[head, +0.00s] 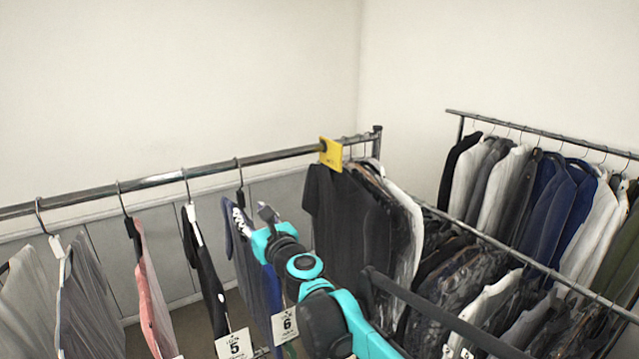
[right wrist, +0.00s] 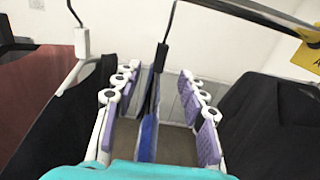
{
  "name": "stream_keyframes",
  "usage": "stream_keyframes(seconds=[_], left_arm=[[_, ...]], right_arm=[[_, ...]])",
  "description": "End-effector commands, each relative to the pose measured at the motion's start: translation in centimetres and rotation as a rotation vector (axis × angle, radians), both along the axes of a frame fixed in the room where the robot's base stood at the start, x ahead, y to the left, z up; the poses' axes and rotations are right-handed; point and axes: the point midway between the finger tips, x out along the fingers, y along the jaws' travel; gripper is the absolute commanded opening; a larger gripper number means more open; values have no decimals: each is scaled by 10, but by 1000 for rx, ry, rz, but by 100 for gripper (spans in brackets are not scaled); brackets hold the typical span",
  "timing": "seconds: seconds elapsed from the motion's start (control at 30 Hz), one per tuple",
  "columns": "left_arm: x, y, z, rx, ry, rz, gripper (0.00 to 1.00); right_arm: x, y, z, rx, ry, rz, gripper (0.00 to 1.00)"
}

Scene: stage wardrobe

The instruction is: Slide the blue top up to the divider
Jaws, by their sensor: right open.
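The blue top (head: 272,290) hangs on the front rail, left of the yellow divider (head: 330,154), with a gap of bare rail between them. My right gripper (head: 264,222) is at its shoulder and hides part of it in the head view. In the right wrist view, the blue top (right wrist: 149,135) hangs edge-on between the two purple-padded fingers of my open right gripper (right wrist: 158,105), with clear space on both sides. The divider (right wrist: 309,48) shows at that view's upper right. My left gripper is not in view.
A black top (head: 210,265) hangs left of the blue top, with a pink one (head: 150,290) farther left. Dark garments (head: 345,215) hang close beyond the divider. A second full rack (head: 545,190) stands at the right. Number tags (head: 284,325) hang low.

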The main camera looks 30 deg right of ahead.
Motion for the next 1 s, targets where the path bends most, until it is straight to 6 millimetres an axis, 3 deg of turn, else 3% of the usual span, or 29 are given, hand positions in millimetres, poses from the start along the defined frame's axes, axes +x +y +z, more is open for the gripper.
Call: stream_keyframes(seconds=[1.0], left_arm=[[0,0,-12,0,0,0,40]], right_arm=[[82,2,0,0,0,0,41]])
